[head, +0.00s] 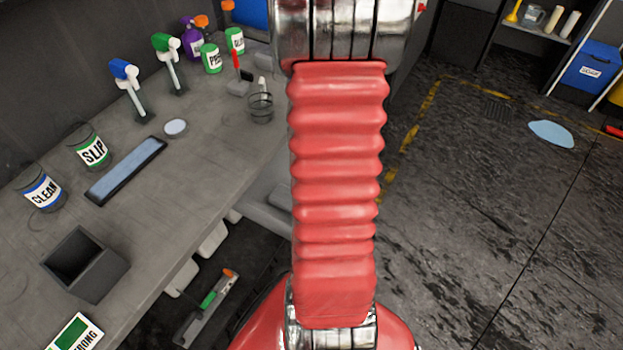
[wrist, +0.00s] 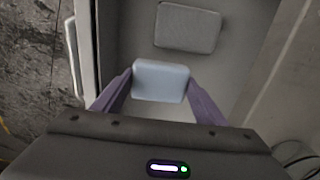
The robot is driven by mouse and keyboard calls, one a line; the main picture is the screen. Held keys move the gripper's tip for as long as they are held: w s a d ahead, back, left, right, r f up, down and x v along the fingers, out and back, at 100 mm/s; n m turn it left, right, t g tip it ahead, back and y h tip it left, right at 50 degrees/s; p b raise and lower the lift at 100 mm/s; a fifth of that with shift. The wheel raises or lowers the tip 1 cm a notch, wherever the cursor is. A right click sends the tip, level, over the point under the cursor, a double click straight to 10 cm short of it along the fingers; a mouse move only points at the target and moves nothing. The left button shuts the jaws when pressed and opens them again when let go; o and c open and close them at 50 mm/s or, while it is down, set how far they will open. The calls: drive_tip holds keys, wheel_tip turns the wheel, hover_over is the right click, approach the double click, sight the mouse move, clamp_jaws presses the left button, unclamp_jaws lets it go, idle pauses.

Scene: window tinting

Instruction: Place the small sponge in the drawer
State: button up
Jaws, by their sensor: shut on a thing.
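A small pale blue sponge (wrist: 160,80) is in my gripper (wrist: 160,86) in the wrist view. The two purple fingers are shut on its left and right sides. Below it is an open grey drawer (wrist: 238,42). The sponge appears to be over the drawer's inside; I cannot tell how high it is or whether it touches the bottom. In the head view my red arm hides the gripper and the sponge. Part of the drawer (head: 265,217) shows just left of my arm, below the counter edge.
A grey block (wrist: 188,27) lies in the drawer, ahead of the sponge. The counter (head: 210,150) holds spray bottles, labelled jars (head: 92,148), a blue-topped strip (head: 127,170) and a dark open box (head: 86,265). Open floor (head: 470,200) lies right of my arm.

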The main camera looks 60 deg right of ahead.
drive_tip(key=shift+f, duration=0.65)
drive_tip(key=shift+f, duration=0.1)
drive_tip(key=shift+f, duration=1.75)
drive_tip(key=shift+f, duration=0.1)
drive_tip(key=o, duration=1)
drive_tip(key=shift+o, duration=0.2)
wheel_tip(320, 180, up, 12)
drive_tip(key=shift+r, duration=0.1)
